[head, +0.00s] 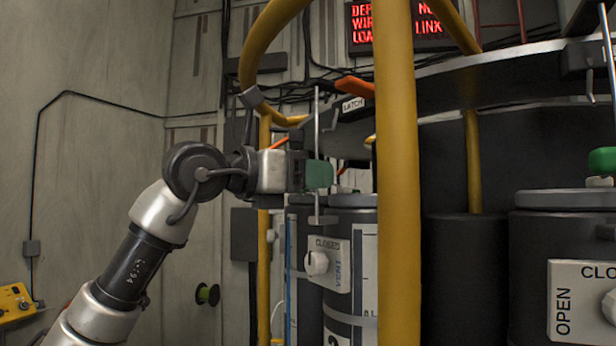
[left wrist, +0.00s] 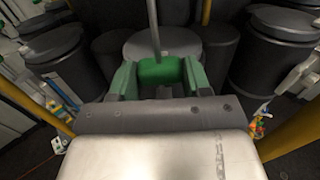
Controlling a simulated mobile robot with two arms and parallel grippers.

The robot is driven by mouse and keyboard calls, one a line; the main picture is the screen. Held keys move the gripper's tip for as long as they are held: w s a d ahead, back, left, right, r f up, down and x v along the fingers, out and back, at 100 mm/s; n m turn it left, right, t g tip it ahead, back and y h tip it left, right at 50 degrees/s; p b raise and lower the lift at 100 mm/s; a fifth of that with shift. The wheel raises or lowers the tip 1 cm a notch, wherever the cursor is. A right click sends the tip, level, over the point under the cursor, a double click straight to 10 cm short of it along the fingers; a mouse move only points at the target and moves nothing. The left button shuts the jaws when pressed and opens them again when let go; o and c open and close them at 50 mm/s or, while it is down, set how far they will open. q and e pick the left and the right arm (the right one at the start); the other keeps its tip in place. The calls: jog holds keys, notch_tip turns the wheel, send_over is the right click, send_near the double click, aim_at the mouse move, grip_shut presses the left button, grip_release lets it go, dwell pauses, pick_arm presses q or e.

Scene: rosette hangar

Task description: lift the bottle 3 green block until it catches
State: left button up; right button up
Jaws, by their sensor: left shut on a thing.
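The green block (head: 319,174) sits on a thin upright rod above the dark bottle (head: 352,215), near the middle of the head view. My left gripper (head: 303,172) reaches it from the left and is shut on it. In the left wrist view the green block (left wrist: 160,71) shows between the jaws of my left gripper (left wrist: 160,78), with the rod rising in front of it. The bottle carries a white plate marked CLOSED and VENT with a white knob (head: 317,263). Its number is cut off at the bottom edge. My right gripper is in neither view.
A thick yellow post (head: 397,180) stands close to the right of the bottle. An orange lever (head: 355,87) is above, near a LATCH label. Another bottle with a green block (head: 603,160) stands at the far right. A red-lettered display (head: 400,25) hangs behind.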

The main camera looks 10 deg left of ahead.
pick_arm(q)
notch_tip(320, 180, up, 9)
jog(key=p, duration=0.7)
jog(key=o, duration=1.1)
jog(key=shift+f, duration=0.1)
jog(key=shift+b+v, duration=1.75)
jog(key=shift+v, duration=2.8)
